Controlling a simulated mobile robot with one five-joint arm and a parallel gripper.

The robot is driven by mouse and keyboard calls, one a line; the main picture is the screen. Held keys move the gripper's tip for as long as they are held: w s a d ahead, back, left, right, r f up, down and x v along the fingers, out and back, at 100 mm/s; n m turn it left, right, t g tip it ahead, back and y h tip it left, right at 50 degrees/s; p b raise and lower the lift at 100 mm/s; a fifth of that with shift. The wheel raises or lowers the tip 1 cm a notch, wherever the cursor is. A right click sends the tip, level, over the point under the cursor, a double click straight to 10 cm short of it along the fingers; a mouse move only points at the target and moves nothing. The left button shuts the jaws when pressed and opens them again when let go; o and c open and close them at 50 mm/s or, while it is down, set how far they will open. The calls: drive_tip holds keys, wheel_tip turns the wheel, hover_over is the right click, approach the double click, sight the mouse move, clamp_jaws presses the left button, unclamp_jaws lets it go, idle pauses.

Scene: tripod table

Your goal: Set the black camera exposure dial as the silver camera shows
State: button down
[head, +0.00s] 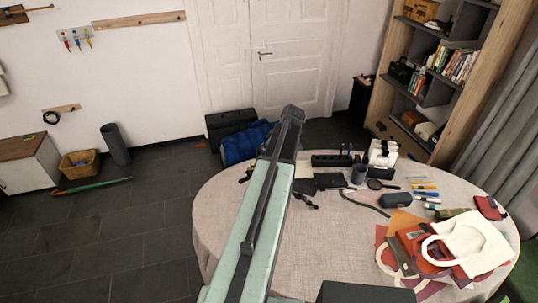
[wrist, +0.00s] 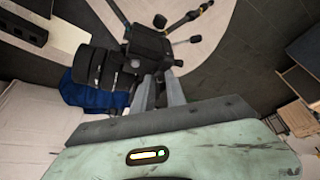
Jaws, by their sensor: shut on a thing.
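In the wrist view the black camera (wrist: 148,42) shows with its thick ribbed lens (wrist: 98,70) pointing left and several thin tripod legs spreading beyond it. My gripper (wrist: 160,78) reaches the near side of the camera body. Its two grey fingers are close together and shut on a small part there, at the dial. The dial and its marks are hidden by the fingertips. In the head view my arm hides the camera and gripper; only thin black tripod parts (head: 306,200) show beside it. I cannot make out the silver camera or its setting in either view.
The round cloth-covered table (head: 230,235) holds a black box (head: 329,181), a dark cup (head: 359,174), a glasses case (head: 395,200), pens and a white bag (head: 470,243) at right. The table's left part is clear. A shelf (head: 425,75) stands behind.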

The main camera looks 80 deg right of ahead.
idle(0.3)
drive_tip(key=c, duration=1.6)
unclamp_jaws()
drive_tip(key=shift+r, duration=0.1)
drive_tip(key=p+v, duration=0.7)
drive_tip(key=shift+s+r, duration=0.15)
drive_tip(key=shift+r, duration=0.1)
